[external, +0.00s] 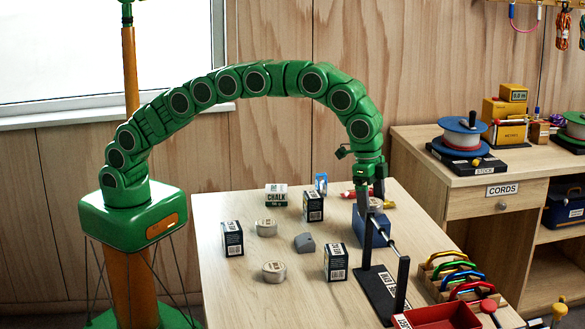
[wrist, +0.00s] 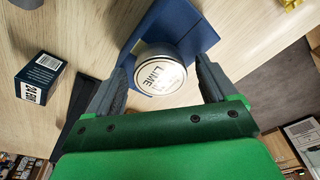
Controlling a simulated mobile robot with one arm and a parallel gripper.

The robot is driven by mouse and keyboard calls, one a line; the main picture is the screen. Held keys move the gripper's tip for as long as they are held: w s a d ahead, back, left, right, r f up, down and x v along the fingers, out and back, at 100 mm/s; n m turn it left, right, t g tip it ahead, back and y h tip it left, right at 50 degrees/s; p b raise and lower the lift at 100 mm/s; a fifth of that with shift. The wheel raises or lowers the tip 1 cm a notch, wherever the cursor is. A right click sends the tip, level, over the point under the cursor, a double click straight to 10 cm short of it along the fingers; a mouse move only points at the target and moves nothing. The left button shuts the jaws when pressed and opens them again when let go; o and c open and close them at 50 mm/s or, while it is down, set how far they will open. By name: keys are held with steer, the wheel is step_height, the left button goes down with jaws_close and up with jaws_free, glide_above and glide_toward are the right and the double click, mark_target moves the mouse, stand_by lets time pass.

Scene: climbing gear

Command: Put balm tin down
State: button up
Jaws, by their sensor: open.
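The balm tin (wrist: 160,72), round and silver with a label reading LIME, sits between the two fingers of my gripper (wrist: 164,66) in the wrist view. My gripper is open, with a finger on each side of the tin; whether either touches it is hard to tell. The tin appears to rest on a blue block (wrist: 190,30). In the external view my gripper (external: 372,198) points down over the blue block (external: 370,232), and its fingers largely hide the tin there.
Dark boxes (external: 232,239), two other silver tins (external: 266,228) and a grey piece (external: 305,242) stand to the left. A black stand with a rod (external: 380,285) is close in front. Carabiners (external: 455,272) and a red tray (external: 437,318) lie at front right.

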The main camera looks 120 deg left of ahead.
steer(key=shift+r, duration=0.1)
step_height(320, 180, up, 12)
steer(key=s, duration=0.1)
steer(key=shift+s, duration=0.4)
